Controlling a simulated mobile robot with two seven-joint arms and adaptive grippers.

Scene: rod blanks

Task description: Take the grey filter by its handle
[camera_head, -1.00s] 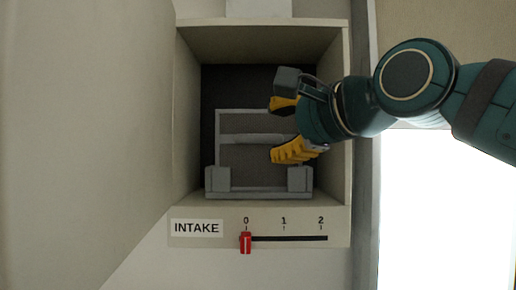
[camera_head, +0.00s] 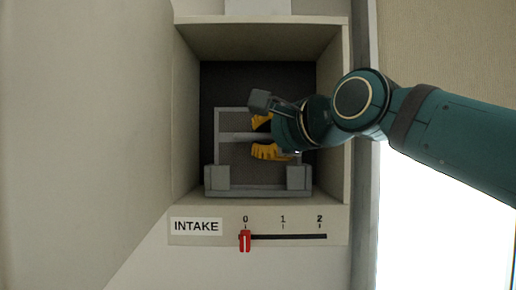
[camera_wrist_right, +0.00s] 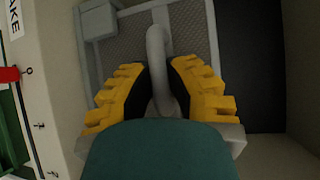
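The grey filter (camera_head: 232,172) is a framed mesh panel inside the intake box, with a pale bar handle (camera_head: 233,138) across its middle. My right gripper (camera_head: 262,138) has its yellow fingers apart, one above and one below the line of the handle. The right part of the handle is hidden behind the gripper in the head view. In the right wrist view the handle (camera_wrist_right: 156,50) runs between the two black finger pads of the gripper (camera_wrist_right: 160,85), with narrow gaps. I cannot tell whether either pad touches it. My left gripper is not in view.
Below the opening are an INTAKE label (camera_head: 196,226) and a red slider (camera_head: 245,241) at 0 on a scale to 2. A bright white area (camera_head: 440,230) lies at the lower right.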

